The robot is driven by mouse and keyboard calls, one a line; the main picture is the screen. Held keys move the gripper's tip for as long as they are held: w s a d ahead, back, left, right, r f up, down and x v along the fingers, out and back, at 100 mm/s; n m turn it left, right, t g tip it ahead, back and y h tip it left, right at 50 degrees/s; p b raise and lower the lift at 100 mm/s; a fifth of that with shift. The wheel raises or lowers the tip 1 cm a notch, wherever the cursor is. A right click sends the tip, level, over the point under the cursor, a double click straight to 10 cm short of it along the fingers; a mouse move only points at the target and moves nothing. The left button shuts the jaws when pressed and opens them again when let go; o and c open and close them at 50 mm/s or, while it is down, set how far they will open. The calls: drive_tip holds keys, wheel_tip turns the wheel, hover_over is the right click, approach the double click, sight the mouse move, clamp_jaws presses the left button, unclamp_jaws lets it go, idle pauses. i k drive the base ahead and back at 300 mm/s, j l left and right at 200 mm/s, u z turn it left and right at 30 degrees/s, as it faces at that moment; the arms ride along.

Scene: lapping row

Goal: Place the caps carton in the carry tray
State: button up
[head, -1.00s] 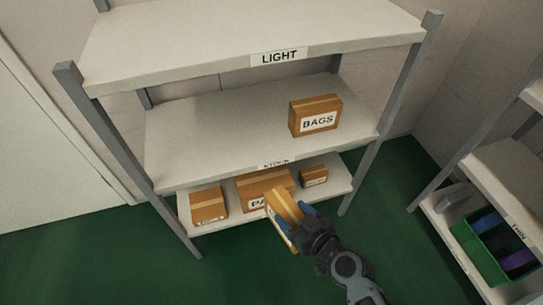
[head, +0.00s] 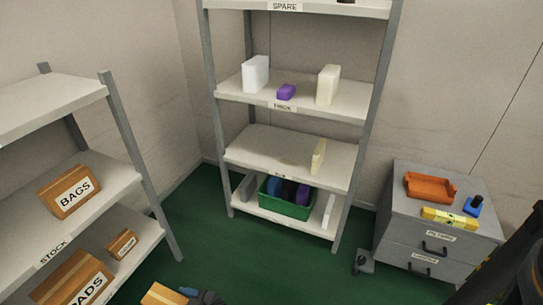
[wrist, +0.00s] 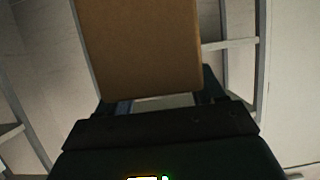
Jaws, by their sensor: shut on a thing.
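My gripper (head: 190,293) is at the bottom edge of the head view, shut on a brown cardboard carton (head: 160,295) with a lighter tape strip. In the wrist view the carton (wrist: 138,45) stands up between the fingers and fills the upper middle. Its label does not show, so I cannot read whether it is the caps carton. An orange open tray (head: 430,196), which looks like the carry tray, sits on top of the grey drawer cabinet at the right, well away from my gripper. I see nothing in it.
A yellow level-like tool (head: 449,218) and a blue object (head: 473,206) lie beside the tray on the cabinet (head: 404,232). The stock shelf at left holds a BAGS carton (head: 70,192) and others. A shelf unit stands at centre with a green bin (head: 287,208). Green floor lies between.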

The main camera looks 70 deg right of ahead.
sight(426, 191)
drive_tip(key=k+z, duration=0.15)
drive_tip(key=z, duration=0.25)
drive_tip(key=k+l+z, duration=0.1)
drive_tip(key=z, duration=0.3)
drive_tip(key=k+l+z, duration=0.15)
drive_tip(key=z, duration=0.2)
drive_tip(key=l+z, duration=0.15)
drive_tip(key=z, duration=1.35)
drive_tip(key=i+l, duration=0.3)
drive_tip(key=l+z, duration=0.05)
drive_tip(key=l, duration=0.05)
